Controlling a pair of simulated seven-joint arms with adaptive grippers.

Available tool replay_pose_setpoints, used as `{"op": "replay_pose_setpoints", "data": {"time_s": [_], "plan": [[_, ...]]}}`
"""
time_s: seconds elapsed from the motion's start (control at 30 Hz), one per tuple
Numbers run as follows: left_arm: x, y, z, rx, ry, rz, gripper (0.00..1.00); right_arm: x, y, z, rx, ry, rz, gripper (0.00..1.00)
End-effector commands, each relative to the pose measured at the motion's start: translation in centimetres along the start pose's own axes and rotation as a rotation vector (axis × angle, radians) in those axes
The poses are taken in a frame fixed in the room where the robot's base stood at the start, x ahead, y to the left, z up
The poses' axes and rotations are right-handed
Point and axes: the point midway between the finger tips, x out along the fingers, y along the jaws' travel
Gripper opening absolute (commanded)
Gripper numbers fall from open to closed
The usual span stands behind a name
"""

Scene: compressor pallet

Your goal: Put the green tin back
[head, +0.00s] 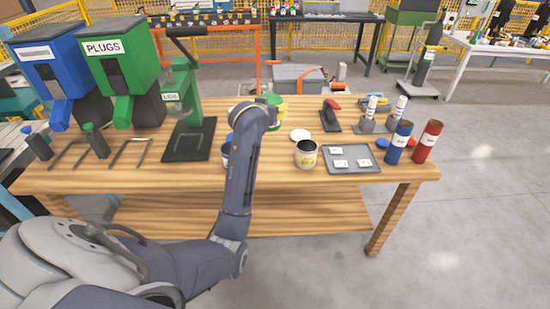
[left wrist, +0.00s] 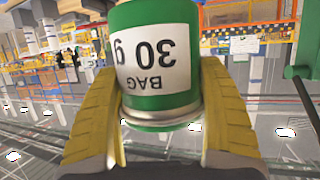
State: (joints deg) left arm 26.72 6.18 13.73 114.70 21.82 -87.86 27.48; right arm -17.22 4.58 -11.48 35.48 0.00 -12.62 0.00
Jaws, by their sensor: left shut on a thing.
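The green tin, with a white label reading "BAG 30 g", is large in the left wrist view (left wrist: 158,103). The lettering is upside down in that picture. My left gripper (left wrist: 160,118) is shut on it, one yellow finger on each side. In the head view my arm reaches over the wooden table (head: 110,181), and the gripper is mostly hidden behind my wrist. Bits of green and yellow (head: 281,108) show just right of the wrist; tin and finger are hard to separate there. My right gripper is not in view.
An open cream tin (head: 306,155), white lid (head: 299,135), grey tray with white cards (head: 350,168), and blue (head: 398,144) and red tubes (head: 428,143) stand right of my arm. A blue tin (head: 226,157) is partly hidden behind it. A green press-like stand (head: 186,95) is left.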

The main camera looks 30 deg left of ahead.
Motion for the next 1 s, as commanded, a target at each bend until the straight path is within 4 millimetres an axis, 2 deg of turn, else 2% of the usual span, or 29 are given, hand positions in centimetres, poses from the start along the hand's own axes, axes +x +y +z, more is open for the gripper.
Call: {"op": "replay_pose_setpoints", "data": {"time_s": [0.1,0.5,0.7,1.0], "plan": [[0.9,0.0,2.6,0.003,-0.006,0.0,0.38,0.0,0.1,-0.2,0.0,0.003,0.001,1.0],[4.1,0.0,10.5,0.002,-0.003,0.001,0.38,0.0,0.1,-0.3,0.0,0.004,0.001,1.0],[5.1,0.0,12.8,0.002,-0.001,0.001,0.38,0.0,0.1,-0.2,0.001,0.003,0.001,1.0],[5.8,0.0,14.5,0.001,-0.002,0.001,0.38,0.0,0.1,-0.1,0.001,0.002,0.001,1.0]]}}
